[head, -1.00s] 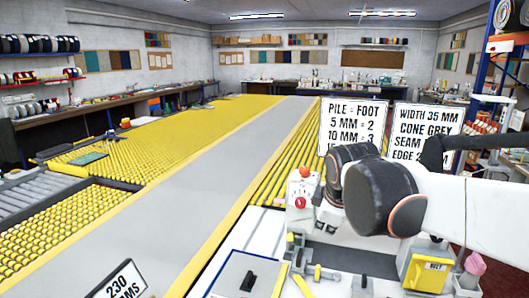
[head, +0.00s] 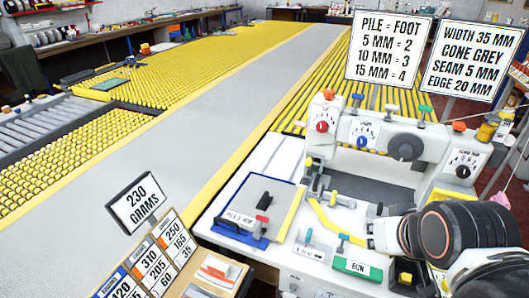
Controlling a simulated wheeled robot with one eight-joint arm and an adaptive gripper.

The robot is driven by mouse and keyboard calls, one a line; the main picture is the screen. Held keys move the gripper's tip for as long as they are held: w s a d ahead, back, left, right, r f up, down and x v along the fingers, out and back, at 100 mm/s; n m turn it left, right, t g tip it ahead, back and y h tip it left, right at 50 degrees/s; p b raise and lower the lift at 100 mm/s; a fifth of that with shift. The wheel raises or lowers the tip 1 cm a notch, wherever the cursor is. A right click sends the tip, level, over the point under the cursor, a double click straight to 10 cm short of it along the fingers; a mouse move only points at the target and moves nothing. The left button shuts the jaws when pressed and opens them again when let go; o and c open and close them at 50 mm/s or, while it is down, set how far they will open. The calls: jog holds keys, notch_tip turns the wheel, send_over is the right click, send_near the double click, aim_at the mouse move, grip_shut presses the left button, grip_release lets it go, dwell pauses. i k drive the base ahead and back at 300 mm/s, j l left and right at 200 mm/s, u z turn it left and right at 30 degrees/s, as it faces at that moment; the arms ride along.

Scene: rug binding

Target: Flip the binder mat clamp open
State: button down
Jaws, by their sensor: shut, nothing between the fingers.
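My arm reaches in from the lower right, in front of the machine's right part. My gripper's fingers cannot be made out.
Small levers stand near a green label block (head: 357,266) on the bench front. A yellow strip (head: 325,217) curves beside them. A 230 grams sign (head: 135,203) and number cards (head: 150,258) stand at lower left. The grey runway (head: 190,125) is clear.

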aim_at(257, 236)
jog(key=i+j+u, duration=0.1)
jog(key=i+u, duration=0.75)
